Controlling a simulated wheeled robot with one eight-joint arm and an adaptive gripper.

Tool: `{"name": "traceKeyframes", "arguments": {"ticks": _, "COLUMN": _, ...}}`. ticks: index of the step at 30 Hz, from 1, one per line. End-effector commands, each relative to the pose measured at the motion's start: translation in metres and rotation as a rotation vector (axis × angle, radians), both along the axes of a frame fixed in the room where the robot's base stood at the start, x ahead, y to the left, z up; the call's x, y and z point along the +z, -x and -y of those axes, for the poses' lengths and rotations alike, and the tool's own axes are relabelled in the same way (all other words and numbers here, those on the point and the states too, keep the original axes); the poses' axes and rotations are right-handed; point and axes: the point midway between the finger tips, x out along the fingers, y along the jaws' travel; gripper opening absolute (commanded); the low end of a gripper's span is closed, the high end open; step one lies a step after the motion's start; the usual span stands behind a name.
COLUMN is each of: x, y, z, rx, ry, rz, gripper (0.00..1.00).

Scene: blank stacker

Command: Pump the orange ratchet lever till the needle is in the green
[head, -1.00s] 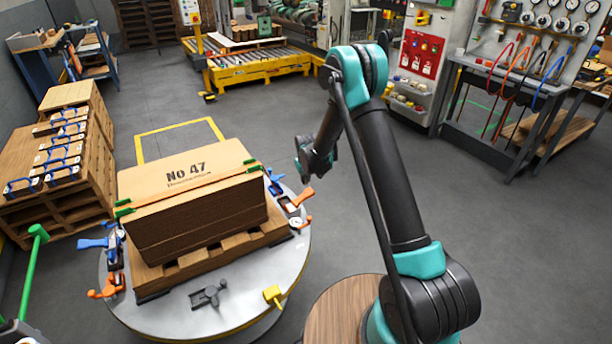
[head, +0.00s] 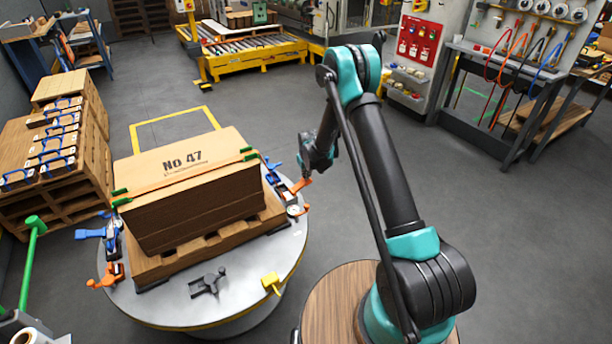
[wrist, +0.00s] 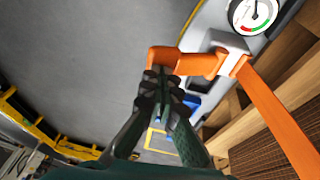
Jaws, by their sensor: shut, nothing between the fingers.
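The orange ratchet lever (head: 300,186) is on the right edge of the round table, beside the strapped box. In the wrist view, the lever (wrist: 190,62) juts left from its grey ratchet body (wrist: 225,42). An orange strap (wrist: 280,118) runs from the ratchet over the pallet side. The round gauge (wrist: 253,14) is partly cut off; its dark needle points away from the green arc at the bottom, which lies beside a red arc. My gripper (wrist: 165,78) is shut and empty, its fingertips close to the lever's end. I cannot tell whether they touch. The head view shows my gripper (head: 306,165) just above the lever.
The box No 47 (head: 190,185) stands on a pallet on the round table (head: 235,300). Another ratchet with a blue lever (head: 90,234) is on the left.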

Motion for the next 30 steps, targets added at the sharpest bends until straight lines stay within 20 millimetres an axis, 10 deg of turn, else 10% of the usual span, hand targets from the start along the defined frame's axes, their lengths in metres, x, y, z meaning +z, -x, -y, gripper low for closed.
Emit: {"name": "traceKeyframes", "arguments": {"ticks": 30, "x": -0.047, "y": -0.015, "z": 0.023, "rx": 0.001, "ry": -0.359, "rz": -0.243, "gripper": 0.0}}
